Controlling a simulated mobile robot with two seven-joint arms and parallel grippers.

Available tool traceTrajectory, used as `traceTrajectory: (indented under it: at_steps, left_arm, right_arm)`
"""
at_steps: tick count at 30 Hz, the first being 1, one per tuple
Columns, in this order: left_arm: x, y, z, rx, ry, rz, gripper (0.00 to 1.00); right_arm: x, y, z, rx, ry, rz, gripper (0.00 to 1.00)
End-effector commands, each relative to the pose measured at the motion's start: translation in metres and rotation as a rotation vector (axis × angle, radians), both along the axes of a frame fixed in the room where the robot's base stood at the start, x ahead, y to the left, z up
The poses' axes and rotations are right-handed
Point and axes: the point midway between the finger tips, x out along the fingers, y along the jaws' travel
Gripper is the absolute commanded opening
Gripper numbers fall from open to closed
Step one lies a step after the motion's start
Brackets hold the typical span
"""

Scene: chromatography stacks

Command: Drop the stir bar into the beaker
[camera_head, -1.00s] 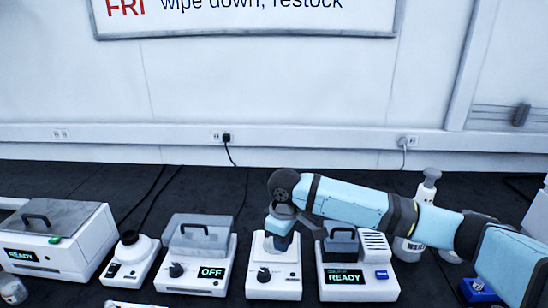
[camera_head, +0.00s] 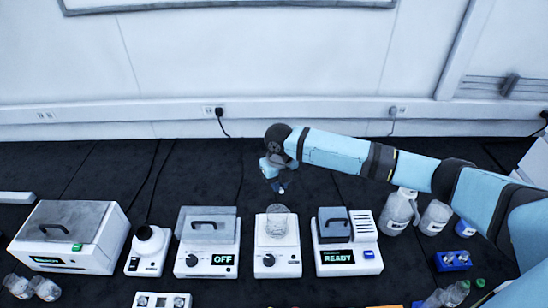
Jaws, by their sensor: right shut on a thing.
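A clear glass beaker (camera_head: 277,222) stands on the white stirrer (camera_head: 277,260) with a single dark knob, in the middle of the row of devices. My right gripper (camera_head: 280,188) hangs from the pale blue arm that comes in from the right. It appears in the picture just above the beaker's rim; I cannot tell whether it is directly over the beaker or behind it. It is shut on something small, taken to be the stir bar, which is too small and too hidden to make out. My left gripper is not in view.
A lidded device reading OFF (camera_head: 206,252) stands left of the stirrer and a lidded one reading READY (camera_head: 345,257) right of it. Bottles (camera_head: 398,212) and a blue rack (camera_head: 453,261) stand further right, near my arm. The dark bench behind the devices is mostly clear.

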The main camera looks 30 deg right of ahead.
Motion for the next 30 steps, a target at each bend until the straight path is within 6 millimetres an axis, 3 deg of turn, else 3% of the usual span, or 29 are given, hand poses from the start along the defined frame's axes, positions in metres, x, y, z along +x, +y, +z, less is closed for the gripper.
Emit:
traceTrajectory:
  at_steps: [1, 3, 8, 14, 24, 30]
  left_arm:
    - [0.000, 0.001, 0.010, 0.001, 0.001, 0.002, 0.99]
    - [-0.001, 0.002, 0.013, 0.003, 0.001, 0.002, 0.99]
    - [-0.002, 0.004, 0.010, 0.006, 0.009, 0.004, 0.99]
    - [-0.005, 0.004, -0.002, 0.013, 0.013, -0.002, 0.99]
    - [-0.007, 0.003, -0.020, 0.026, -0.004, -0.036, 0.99]
    - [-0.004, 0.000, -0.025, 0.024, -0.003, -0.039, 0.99]
  right_arm:
    - [-0.001, -0.001, 0.008, -0.001, 0.003, 0.064, 0.00]
    - [-0.002, -0.002, 0.009, -0.002, 0.003, 0.145, 0.00]
    - [-0.002, -0.003, 0.007, -0.003, 0.000, 0.232, 0.00]
    - [-0.002, -0.004, -0.008, -0.003, 0.000, 0.240, 0.00]
    - [-0.002, -0.004, -0.048, -0.003, 0.001, 0.238, 0.00]
    - [-0.002, -0.004, -0.053, -0.003, 0.000, 0.238, 0.00]
